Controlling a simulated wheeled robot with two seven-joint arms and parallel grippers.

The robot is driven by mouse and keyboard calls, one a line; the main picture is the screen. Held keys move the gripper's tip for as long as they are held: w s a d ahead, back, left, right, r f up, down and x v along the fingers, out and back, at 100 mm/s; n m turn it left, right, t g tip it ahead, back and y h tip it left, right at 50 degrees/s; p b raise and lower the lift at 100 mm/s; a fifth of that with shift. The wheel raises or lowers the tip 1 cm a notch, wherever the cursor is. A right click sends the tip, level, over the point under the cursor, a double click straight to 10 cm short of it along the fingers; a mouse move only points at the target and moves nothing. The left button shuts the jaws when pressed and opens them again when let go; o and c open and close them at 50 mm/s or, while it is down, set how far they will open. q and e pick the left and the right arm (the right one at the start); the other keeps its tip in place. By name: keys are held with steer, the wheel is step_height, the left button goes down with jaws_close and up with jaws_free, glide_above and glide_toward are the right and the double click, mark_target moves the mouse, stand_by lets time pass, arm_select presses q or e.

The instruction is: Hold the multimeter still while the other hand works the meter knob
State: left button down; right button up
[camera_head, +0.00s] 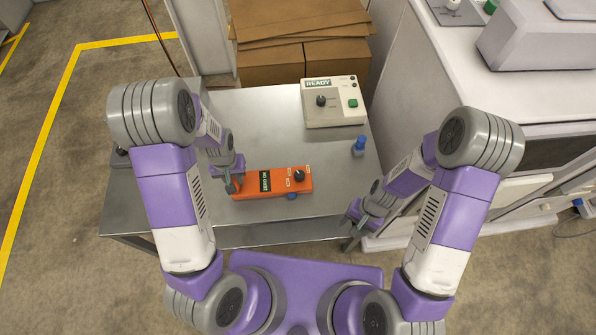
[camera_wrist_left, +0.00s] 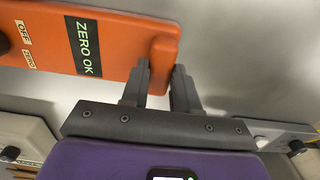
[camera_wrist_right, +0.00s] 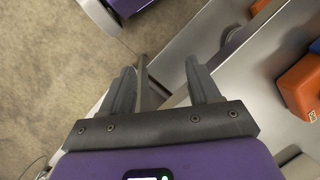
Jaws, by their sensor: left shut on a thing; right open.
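The orange multimeter (camera_head: 279,188) lies on the metal table, with a black knob (camera_head: 299,175) at its right end. Its display (camera_wrist_left: 84,45) reads ZERO OK in the left wrist view, beside OFF and ZERO labels. My left gripper (camera_head: 234,184) is shut on the multimeter's left end; in the left wrist view its fingers (camera_wrist_left: 160,77) straddle that end. My right gripper (camera_head: 352,217) is open and empty by the table's front right edge, apart from the meter. In the right wrist view its fingers (camera_wrist_right: 158,75) are spread, and the multimeter (camera_wrist_right: 303,85) shows at the right edge.
A beige box (camera_head: 335,116) with a READY display, knob and green button stands at the table's back right. A blue-topped item (camera_head: 358,147) stands near the right edge. Cardboard boxes (camera_head: 285,63) are behind the table (camera_head: 255,122). A white cabinet (camera_head: 418,92) borders it on the right.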

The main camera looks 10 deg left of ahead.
steer(key=w+a+r+n, duration=0.1)
steer(key=w+a+r, duration=0.1)
steer(key=w+r, duration=0.2)
step_height(320, 180, up, 12)
steer(key=n+t+h, duration=0.2)
steer(key=n+h, duration=0.1)
steer(key=n, duration=0.7)
glide_above(299, 174)
step_height(299, 174, down, 12)
steer(key=shift+r, duration=0.25)
steer(key=c, duration=1)
steer(key=shift+c, duration=0.2)
